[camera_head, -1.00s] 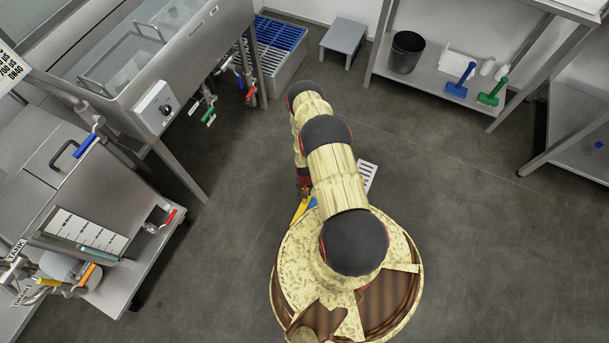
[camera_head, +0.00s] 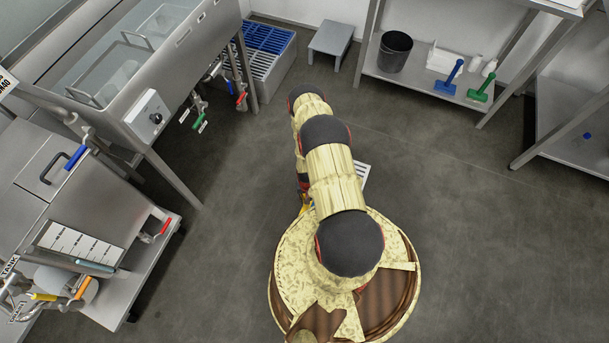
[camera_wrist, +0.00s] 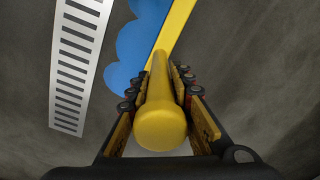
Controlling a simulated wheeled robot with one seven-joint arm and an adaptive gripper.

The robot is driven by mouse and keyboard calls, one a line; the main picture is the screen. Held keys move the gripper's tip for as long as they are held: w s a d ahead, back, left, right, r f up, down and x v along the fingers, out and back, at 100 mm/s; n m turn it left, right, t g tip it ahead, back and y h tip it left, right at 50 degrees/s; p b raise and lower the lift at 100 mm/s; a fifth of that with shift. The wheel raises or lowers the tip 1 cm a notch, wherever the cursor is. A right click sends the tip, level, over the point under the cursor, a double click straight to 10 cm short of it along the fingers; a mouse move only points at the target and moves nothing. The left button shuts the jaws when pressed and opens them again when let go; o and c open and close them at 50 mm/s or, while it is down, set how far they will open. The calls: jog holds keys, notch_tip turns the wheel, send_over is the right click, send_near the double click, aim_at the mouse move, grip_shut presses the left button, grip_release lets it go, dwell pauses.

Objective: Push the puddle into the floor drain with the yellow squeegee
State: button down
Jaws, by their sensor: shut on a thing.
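My gripper (camera_wrist: 157,88) is shut on the handle of the yellow squeegee (camera_wrist: 161,125), which points up toward the wrist camera. The squeegee's yellow head (camera_wrist: 176,28) runs along the right side of the blue puddle (camera_wrist: 136,42); I cannot tell if they touch. The slotted white floor drain (camera_wrist: 80,62) lies to the left of the puddle, with a narrow strip of floor between. In the head view the drain (camera_head: 363,174) shows just right of my arm, and only a bit of the squeegee (camera_head: 303,209) shows left of it. The puddle is hidden there.
A tank stand (camera_head: 172,178) and a wheeled table (camera_head: 125,290) stand at left. A grey stool (camera_head: 331,38) and a shelf (camera_head: 425,83) with a black bin (camera_head: 395,52) stand at the back. The floor to the right is clear.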

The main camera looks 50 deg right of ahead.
jog(key=shift+s+d, duration=0.25)
jog(key=shift+s, duration=0.5)
jog(key=shift+s+d, duration=0.25)
jog(key=shift+s, duration=0.35)
jog(key=shift+s+d, duration=0.2)
jog(key=shift+s, duration=0.4)
jog(key=shift+s+d, duration=0.15)
jog(key=shift+s, duration=0.5)
jog(key=shift+s+d, duration=0.15)
jog(key=shift+s, duration=0.6)
jog(key=shift+s+d, duration=0.2)
jog(key=shift+s, duration=0.45)
jog(key=shift+s+d, duration=0.15)
jog(key=shift+s, duration=0.5)
